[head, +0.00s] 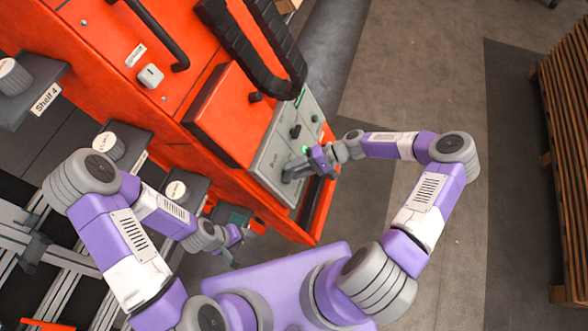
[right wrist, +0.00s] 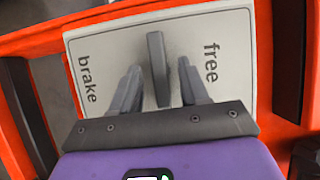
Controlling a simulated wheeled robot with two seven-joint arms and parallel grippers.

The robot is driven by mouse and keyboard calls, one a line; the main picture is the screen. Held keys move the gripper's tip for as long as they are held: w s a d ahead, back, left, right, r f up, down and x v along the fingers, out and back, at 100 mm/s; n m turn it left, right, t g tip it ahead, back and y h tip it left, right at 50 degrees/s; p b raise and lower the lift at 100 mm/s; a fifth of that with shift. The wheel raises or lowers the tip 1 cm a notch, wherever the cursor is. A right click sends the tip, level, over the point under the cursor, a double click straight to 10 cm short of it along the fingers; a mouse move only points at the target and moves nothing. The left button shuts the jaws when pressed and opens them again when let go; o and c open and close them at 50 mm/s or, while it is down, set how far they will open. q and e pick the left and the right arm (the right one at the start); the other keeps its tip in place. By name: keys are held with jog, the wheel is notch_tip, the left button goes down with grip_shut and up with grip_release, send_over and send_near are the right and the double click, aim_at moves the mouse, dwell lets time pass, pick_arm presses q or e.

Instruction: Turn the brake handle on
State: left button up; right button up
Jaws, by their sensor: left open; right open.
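The brake handle (right wrist: 157,62) is a dark grey lever on a pale plate (right wrist: 120,38) lettered "brake" at left and "free" at right in the right wrist view. The lever stands between the two words. My right gripper (right wrist: 160,80) is open, with one finger on each side of the lever; gaps show on both sides. In the head view my right gripper (head: 299,167) is at the lower part of the grey control panel (head: 268,160), where it largely hides the handle. My left gripper (head: 233,251) is open and empty, low beside the orange machine.
The orange machine (head: 225,120) fills the upper left, with a black cable chain (head: 245,45) above the panel. A slatted wooden stack (head: 568,150) stands at far right. The floor (head: 420,65) between is clear.

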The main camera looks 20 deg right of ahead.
jog(key=p+v, duration=0.1)
jog(key=v, duration=0.5)
jog(key=shift+d, duration=0.3)
jog(key=shift+r, duration=0.15)
